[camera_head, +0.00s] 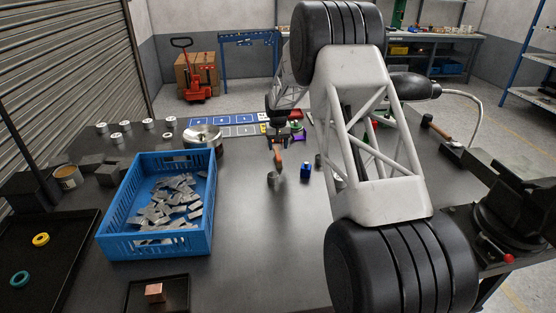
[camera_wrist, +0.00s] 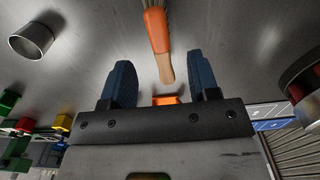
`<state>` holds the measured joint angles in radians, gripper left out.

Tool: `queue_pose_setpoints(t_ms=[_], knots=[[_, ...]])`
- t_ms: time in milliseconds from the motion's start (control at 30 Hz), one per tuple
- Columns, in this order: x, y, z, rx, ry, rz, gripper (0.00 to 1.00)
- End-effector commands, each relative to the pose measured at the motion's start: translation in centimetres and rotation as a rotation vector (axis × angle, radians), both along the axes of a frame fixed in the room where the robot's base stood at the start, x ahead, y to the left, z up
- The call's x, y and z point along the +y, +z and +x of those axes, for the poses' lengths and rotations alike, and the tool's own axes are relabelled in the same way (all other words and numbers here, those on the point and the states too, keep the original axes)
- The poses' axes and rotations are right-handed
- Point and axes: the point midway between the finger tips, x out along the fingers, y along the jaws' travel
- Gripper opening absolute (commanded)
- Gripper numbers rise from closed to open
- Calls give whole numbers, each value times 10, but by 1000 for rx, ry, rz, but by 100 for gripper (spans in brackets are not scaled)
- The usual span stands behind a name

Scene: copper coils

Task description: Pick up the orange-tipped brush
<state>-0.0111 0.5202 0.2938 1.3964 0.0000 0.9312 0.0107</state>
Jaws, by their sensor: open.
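The orange-tipped brush (camera_wrist: 156,32) shows in the wrist view. It has an orange section, a bare wooden end and bristles cut off by the top edge. Its wooden end points at the gap between the fingers of my gripper (camera_wrist: 159,60), which are open and apart from the brush. In the head view the brush (camera_head: 279,158) is a small orange shape above the middle of the table, just below my gripper (camera_head: 282,139). My arm hides part of the area behind it. A small orange piece (camera_wrist: 165,99) shows between the finger bases.
A blue crate (camera_head: 112,212) of metal pieces stands left on the dark table (camera_head: 250,260). A small blue object (camera_head: 306,171) stands right of the brush. A metal cup (camera_wrist: 32,40) is at upper left in the wrist view. The table's front middle is clear.

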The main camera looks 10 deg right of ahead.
Motion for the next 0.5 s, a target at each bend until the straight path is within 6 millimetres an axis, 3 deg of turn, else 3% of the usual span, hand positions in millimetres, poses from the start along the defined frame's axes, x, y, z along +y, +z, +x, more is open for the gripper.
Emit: queue_pose_setpoints(t_ms=[333,500], knots=[[0,-2,0,0,0,0,55],[0,-14,0,2,0,0,55]])
